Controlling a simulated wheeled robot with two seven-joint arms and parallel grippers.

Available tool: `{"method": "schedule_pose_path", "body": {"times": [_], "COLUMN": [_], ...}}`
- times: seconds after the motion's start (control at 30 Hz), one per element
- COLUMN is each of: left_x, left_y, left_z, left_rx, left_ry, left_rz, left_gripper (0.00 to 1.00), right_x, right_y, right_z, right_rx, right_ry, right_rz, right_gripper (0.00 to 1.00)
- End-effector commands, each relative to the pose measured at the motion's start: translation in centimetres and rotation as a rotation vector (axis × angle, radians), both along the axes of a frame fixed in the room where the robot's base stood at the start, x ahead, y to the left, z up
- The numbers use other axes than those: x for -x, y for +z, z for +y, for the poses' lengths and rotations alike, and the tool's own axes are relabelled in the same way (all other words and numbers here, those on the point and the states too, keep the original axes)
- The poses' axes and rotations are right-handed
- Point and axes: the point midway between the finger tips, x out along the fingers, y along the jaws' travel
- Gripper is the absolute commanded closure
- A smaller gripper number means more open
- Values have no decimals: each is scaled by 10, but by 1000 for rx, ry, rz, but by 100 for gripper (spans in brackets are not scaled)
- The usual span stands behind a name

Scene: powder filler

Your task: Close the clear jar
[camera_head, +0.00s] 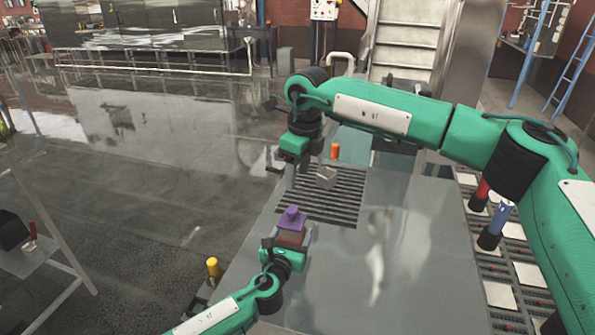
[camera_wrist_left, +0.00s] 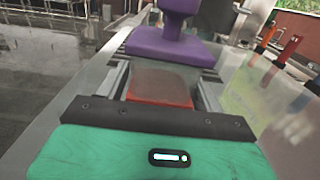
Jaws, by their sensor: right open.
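A clear box-like jar (camera_wrist_left: 160,87) with reddish-brown contents is between my left gripper's fingers (camera_wrist_left: 165,98). The jar also shows in the head view (camera_head: 290,237), just ahead of my left gripper (camera_head: 287,242). My left gripper appears shut on the jar. My right gripper (camera_head: 303,174) is open, pointing down above the slatted grating, farther back than the purple lid.
A small pale grey block (camera_head: 326,177) is close to my right gripper. An orange cylinder (camera_head: 335,151) stands behind it. The dark slatted grating (camera_head: 330,211) lies in the grey table (camera_head: 420,260). A yellow-topped post (camera_head: 212,266) is left of the table.

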Motion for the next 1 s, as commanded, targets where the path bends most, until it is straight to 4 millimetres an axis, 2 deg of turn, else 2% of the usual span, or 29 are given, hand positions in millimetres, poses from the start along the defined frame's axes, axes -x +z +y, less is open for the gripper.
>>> {"method": "schedule_pose_path", "body": {"times": [0.33, 0.47, 0.67, 1.0], "left_x": [0, 7, 35, 99], "left_y": [0, -1, -3, -3], "left_z": [0, 2, 12, 32], "left_rx": [0, 0, 1, 1], "left_ry": [0, -1, -2, -1], "left_rz": [0, 0, 1, 1], "left_gripper": [20, 20, 20, 20], "right_x": [0, 0, 0, 0], "right_y": [0, -2, -8, -21], "right_z": [0, 0, 0, 0], "right_rx": [0, 0, 0, 0], "right_ry": [0, 0, 0, 0], "right_rz": [0, 0, 0, 0], "right_gripper": [47, 47, 47, 47]}}
